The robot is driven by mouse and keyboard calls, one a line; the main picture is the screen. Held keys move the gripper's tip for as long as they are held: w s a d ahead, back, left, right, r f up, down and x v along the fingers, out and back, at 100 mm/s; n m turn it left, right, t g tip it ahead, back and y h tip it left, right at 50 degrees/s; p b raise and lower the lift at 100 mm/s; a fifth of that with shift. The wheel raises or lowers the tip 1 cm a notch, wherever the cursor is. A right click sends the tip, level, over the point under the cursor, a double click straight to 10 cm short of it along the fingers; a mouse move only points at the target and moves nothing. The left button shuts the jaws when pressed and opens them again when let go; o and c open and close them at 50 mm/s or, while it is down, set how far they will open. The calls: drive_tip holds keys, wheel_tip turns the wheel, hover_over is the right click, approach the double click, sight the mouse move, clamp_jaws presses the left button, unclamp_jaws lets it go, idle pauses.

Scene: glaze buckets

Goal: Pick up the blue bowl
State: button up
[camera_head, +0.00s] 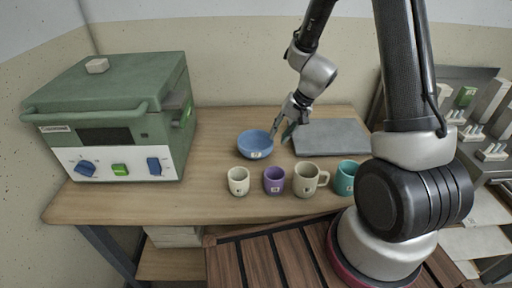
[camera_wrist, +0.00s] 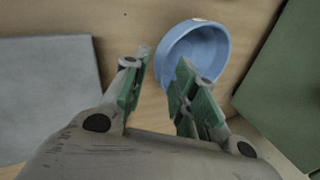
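The blue bowl (camera_head: 255,144) stands upright on the wooden table, right of the green kiln-like box, with a small pale label on its front. My gripper (camera_head: 281,137) is at the right side of the bowl, pointing down, fingers apart. In the wrist view the bowl (camera_wrist: 196,50) is at upper centre, and my gripper (camera_wrist: 160,78) is open below it. The right fingertip overlaps the bowl's near rim in the picture, and the left fingertip lies outside the bowl to the left. I cannot tell whether either finger touches it. Nothing is held.
In front stand a cream cup (camera_head: 238,181), a purple cup (camera_head: 274,180), a beige mug (camera_head: 308,180) and a teal mug (camera_head: 345,178). A grey slab (camera_head: 332,137) lies to the right. The green box (camera_head: 118,115) stands left. A rack (camera_head: 478,110) of tiles is far right.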

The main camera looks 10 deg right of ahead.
sight(270, 147)
drive_tip(key=x, duration=0.7)
drive_tip(key=shift+s+a+f, duration=0.1)
drive_tip(key=shift+a+f, duration=0.15)
drive_tip(key=shift+f, duration=0.05)
clamp_jaws()
